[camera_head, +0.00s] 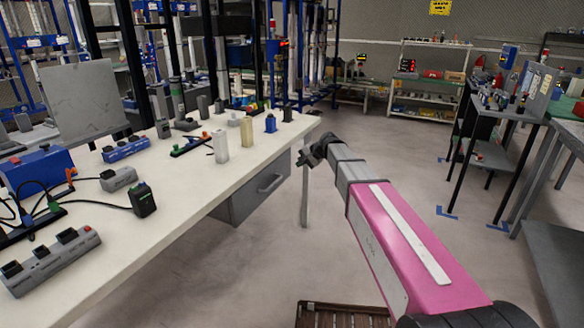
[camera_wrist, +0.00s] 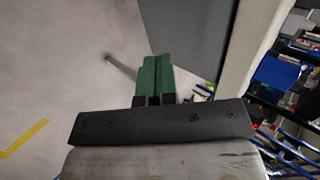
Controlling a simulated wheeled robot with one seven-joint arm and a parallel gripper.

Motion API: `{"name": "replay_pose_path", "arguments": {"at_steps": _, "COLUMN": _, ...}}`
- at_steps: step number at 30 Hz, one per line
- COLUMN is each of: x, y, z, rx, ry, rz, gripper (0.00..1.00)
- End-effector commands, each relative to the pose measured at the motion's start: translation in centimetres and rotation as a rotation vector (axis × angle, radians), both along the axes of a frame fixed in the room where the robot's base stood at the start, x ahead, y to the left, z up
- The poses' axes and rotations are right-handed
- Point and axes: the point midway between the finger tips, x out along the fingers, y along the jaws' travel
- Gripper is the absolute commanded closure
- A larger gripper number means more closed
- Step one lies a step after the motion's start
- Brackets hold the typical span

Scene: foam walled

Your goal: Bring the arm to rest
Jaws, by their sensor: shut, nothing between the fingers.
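My gripper (camera_head: 314,153) is at the end of my pink and grey arm, which stretches forward over the open floor. It is beside the right edge of the long white workbench (camera_head: 180,215), apart from it as far as I can tell. In the wrist view the two green fingers of my gripper (camera_wrist: 155,62) lie side by side, shut with nothing between them. The floor and the bench's grey side show beyond them.
The workbench carries a white block (camera_head: 220,146), a cream block (camera_head: 247,133), a blue box (camera_head: 38,172) and several devices. A grey drawer (camera_head: 255,188) hangs under it. Shelves (camera_head: 428,80) stand at the back, and a dark table (camera_head: 500,112) stands right. The middle floor is clear.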

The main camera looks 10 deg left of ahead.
Motion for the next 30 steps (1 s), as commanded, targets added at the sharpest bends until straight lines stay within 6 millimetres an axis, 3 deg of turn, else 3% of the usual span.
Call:
{"name": "replay_pose_path", "arguments": {"at_steps": 7, "x": -1.2, "y": -2.9, "z": 2.8, "rx": -0.001, "ry": -0.001, "rz": 0.000, "gripper": 1.00}}
{"name": "replay_pose_path", "arguments": {"at_steps": 14, "x": -2.0, "y": -4.2, "z": 3.1, "rx": -0.016, "ry": 0.000, "rz": 0.003, "gripper": 1.00}}
{"name": "replay_pose_path", "arguments": {"at_steps": 17, "x": -3.8, "y": -6.1, "z": 1.0, "rx": -0.069, "ry": 0.002, "rz": 0.010, "gripper": 1.00}}
{"name": "replay_pose_path", "arguments": {"at_steps": 20, "x": -7.0, "y": -9.1, "z": -2.3, "rx": -0.168, "ry": 0.007, "rz": 0.031, "gripper": 1.00}}
{"name": "replay_pose_path", "arguments": {"at_steps": 24, "x": -12.7, "y": -14.4, "z": -7.5, "rx": -0.338, "ry": 0.021, "rz": 0.081, "gripper": 1.00}}
{"name": "replay_pose_path", "arguments": {"at_steps": 30, "x": -21.5, "y": -21.8, "z": -13.2, "rx": -0.577, "ry": 0.067, "rz": 0.183, "gripper": 1.00}}
